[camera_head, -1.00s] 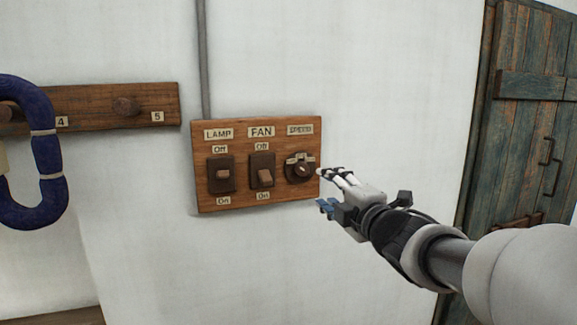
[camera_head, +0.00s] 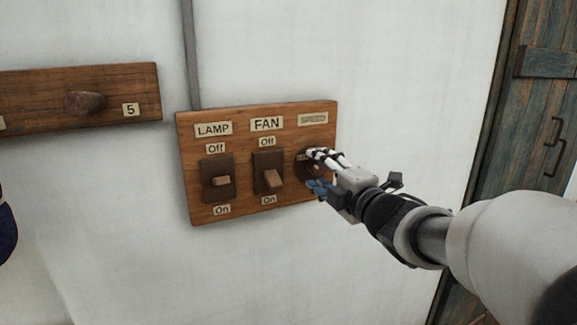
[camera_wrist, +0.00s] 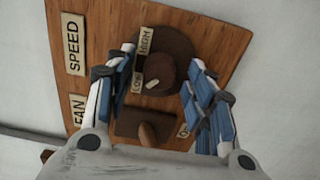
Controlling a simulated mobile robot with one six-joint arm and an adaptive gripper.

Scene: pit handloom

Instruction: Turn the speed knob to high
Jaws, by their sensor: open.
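The speed knob (camera_wrist: 160,74) is a round dark brown dial with a pale pointer mark. In the wrist view it sits between the fingers of my gripper (camera_wrist: 160,85), which are open on either side of it. Small LOW (camera_wrist: 138,74) and HIGH (camera_wrist: 146,40) labels stand beside it, and the pointer mark is on the side nearer LOW. In the head view my gripper (camera_head: 318,170) is at the right of the wooden switch panel (camera_head: 243,136) and mostly hides the knob. The SPEED label (camera_head: 313,119) is above it. I cannot tell whether the fingers touch the knob.
The lamp switch (camera_head: 218,180) and fan switch (camera_head: 268,173) are left of the knob on the same panel. A peg rail (camera_head: 40,92) is farther left, and a grey conduit (camera_head: 190,50) runs up from the panel. A wooden door (camera_head: 530,100) is at the right.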

